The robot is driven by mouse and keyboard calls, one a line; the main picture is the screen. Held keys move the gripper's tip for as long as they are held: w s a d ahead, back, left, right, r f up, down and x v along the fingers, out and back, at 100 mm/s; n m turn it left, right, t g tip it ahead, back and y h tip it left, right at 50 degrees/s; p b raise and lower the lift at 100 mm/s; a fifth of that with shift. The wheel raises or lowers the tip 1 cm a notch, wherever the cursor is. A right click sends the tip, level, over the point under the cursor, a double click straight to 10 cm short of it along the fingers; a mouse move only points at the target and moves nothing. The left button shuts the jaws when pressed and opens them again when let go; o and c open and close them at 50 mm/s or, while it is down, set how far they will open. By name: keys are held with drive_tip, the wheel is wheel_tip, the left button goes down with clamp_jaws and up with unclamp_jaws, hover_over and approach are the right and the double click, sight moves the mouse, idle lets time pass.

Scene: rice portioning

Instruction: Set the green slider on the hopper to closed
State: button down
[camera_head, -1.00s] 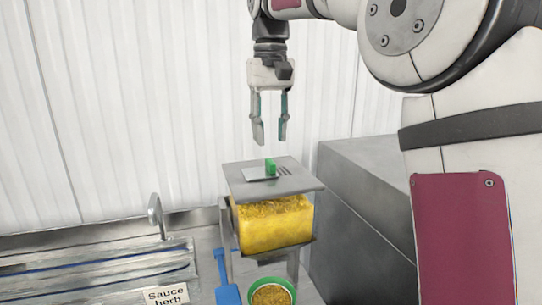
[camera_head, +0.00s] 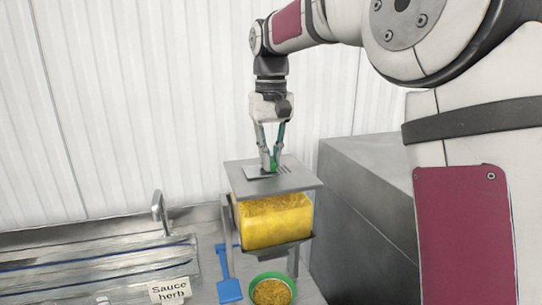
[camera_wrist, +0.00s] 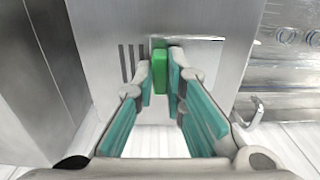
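The hopper stands in the middle of the head view, with a flat grey top plate (camera_head: 302,179) and yellow grain (camera_head: 273,222) in its body. The small green slider (camera_wrist: 159,63) stands on a thin shiny plate (camera_wrist: 198,50) on the hopper top. In the wrist view, dark slits (camera_wrist: 130,62) lie left of the slider and the shiny plate lies to its right. My gripper (camera_head: 269,168) points down onto the hopper top. Its fingers have closed in on both sides of the slider and appear shut on it. In the head view the fingers mostly hide the slider.
A "Sauce herb" label (camera_head: 170,291) and metal trays are at the left. A grey block (camera_head: 365,215) stands close on the right.

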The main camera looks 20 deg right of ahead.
sight(290, 169)
drive_tip(key=shift+d, duration=2.2)
drive_tip(key=c, duration=1.6)
unclamp_jaws()
drive_tip(key=shift+d, duration=0.15)
drive_tip(key=shift+c, duration=0.2)
drive_tip(key=shift+r, duration=0.3)
wheel_tip(290, 169, up, 11)
drive_tip(key=shift+r, duration=0.2)
